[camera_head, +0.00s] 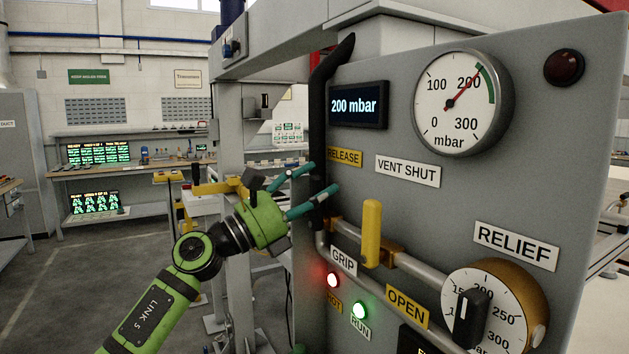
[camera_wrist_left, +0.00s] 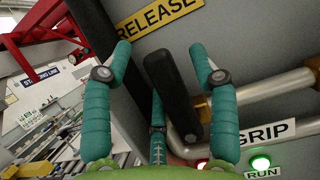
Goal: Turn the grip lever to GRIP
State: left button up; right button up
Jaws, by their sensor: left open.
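The grip lever (camera_wrist_left: 172,90) is a black bar in the left wrist view. Its free end points up towards the yellow RELEASE label (camera_wrist_left: 158,14), which also shows in the head view (camera_head: 344,158). The white GRIP label (camera_wrist_left: 264,132) is lower right of it, also in the head view (camera_head: 343,261). My left gripper (camera_head: 322,178) is open, its teal fingers reaching to the panel's left edge. In the wrist view the gripper (camera_wrist_left: 160,50) has one finger on each side of the lever, with visible gaps. In the head view the lever blends with the black hose.
The black hose (camera_head: 319,110) runs down close beside the fingers. A yellow handle (camera_head: 371,232) stands on the pipe to the right, between VENT SHUT and OPEN labels. The gauge (camera_head: 461,103) and display (camera_head: 357,106) read 200 mbar. A relief dial (camera_head: 468,318) sits lower right.

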pick_arm(q)
grip_shut()
jog(key=shift+s+d+f+m+g+h+b, duration=0.1)
jog(key=shift+s+d+m+g+h+b, duration=0.3)
jog(key=shift+m+g+b, duration=0.85)
jog(key=shift+s+d+f+m+g+h+b, duration=0.2)
jog(key=shift+s+m+g+b, duration=0.35)
jog(key=shift+m+b, duration=1.4)
jog(key=shift+s+d+m+g+h+b, duration=0.2)
jog(key=shift+s+d+m+g+b, duration=0.45)
jog(key=shift+m+b, duration=0.95)
jog(key=shift+w+a+m+p, duration=0.2)
jog(key=shift+m+p, duration=0.1)
jog(key=shift+m, duration=0.1)
